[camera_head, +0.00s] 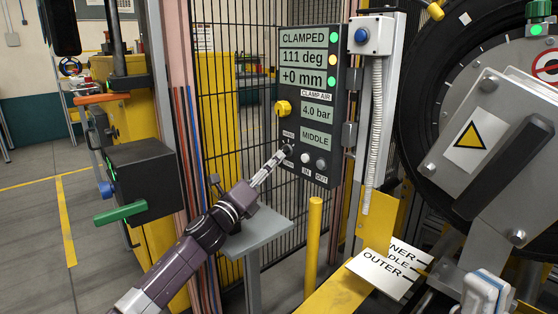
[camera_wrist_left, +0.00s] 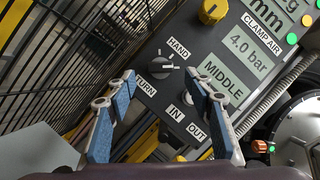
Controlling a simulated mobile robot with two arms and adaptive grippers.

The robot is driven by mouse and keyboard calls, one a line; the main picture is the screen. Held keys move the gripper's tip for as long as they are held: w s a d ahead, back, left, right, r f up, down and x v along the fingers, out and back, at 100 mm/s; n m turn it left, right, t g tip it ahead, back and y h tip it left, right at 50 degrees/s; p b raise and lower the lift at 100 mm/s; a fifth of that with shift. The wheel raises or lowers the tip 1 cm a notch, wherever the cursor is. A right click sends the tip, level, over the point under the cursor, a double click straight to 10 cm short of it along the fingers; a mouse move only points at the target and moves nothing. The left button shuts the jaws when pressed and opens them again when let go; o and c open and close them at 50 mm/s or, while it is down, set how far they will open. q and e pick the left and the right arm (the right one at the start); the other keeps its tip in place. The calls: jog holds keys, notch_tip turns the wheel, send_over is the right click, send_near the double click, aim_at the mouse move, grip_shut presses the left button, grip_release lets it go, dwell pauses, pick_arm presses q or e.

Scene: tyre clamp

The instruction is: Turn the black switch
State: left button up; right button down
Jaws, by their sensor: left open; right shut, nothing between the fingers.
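The black switch (camera_wrist_left: 167,71) is a rotary knob at the lower left of the dark control panel (camera_head: 332,75), between the labels HAND and TURN. In the head view it is largely hidden by my left gripper (camera_head: 282,155). In the left wrist view my left gripper (camera_wrist_left: 161,83) is open, with one blue-padded finger on each side of the knob's position. The knob shows between the fingertips; I cannot tell whether they touch it. My right gripper (camera_head: 485,292) is shut and empty at the lower right, partly cut off by the frame.
A white and a dark button, labelled IN and OUT, sit right of the switch. A yellow knob (camera_head: 283,108) is above it. The panel reads CLAMPED, 111 deg, +0 mm, 4.0 bar, MIDDLE. A yellow post (camera_head: 313,240) stands below; the tyre (camera_head: 425,110) and clamp are right.

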aim_at(284, 152)
pick_arm(q)
jog(key=shift+b+x, duration=0.5)
jog(key=shift+x, duration=1.5)
jog(key=c, duration=1.2)
jog(key=shift+o, duration=0.2)
